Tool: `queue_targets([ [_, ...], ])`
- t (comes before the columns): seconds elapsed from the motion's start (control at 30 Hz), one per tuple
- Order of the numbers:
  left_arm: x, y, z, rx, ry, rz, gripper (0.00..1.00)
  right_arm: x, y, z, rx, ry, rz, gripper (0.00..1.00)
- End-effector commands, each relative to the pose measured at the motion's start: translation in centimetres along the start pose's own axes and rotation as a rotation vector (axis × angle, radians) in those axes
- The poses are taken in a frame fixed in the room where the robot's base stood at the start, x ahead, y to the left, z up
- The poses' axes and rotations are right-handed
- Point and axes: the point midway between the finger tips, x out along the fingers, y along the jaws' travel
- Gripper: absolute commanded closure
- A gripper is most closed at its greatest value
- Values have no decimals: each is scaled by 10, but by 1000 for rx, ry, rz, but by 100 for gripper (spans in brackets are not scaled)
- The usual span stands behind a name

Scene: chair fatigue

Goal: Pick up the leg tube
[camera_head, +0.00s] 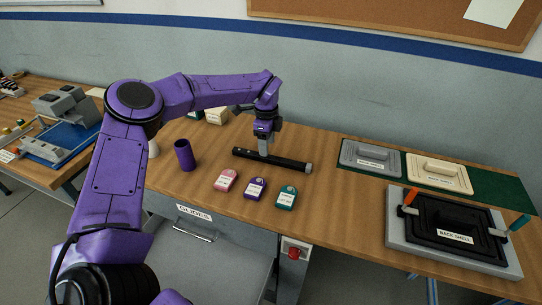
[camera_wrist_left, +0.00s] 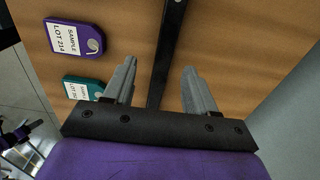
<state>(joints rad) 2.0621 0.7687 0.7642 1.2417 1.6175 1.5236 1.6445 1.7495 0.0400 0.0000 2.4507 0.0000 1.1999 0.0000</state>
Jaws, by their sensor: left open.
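The leg tube (camera_head: 290,163) is a long black tube with a grey end, lying flat on the wooden table. My left gripper (camera_head: 263,152) points down over its middle. In the left wrist view the tube (camera_wrist_left: 167,45) runs between the two spread grey fingers of the gripper (camera_wrist_left: 159,70). The fingers are open, one on each side of the tube as seen from the wrist, with visible gaps. I cannot tell how far the fingertips reach down beside it. My right gripper is not in view.
Pink (camera_head: 226,180), purple (camera_head: 254,189) and teal (camera_head: 286,196) tags lie in front of the tube. A purple cup (camera_head: 185,156) stands to its left. Grey (camera_head: 370,157) and cream (camera_head: 438,173) trays and a back shell fixture (camera_head: 397,229) are at the right.

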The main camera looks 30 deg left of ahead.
Motion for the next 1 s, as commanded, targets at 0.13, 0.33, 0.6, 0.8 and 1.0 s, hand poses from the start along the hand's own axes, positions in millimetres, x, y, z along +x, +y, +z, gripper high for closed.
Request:
queue_targets([
  [0.13, 22, -2, -6, 5, -6, 11, 44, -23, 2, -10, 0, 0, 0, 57],
  [0.33, 54, -4, -8, 4, -5, 7, 44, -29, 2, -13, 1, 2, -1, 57],
  [0.6, 56, -4, -9, 5, -4, 6, 63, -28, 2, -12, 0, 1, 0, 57],
  [0.8, 56, -4, -10, 6, -4, 6, 100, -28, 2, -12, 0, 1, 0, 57],
  [1.0, 56, -4, -9, 7, -5, 7, 100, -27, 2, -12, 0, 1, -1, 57],
])
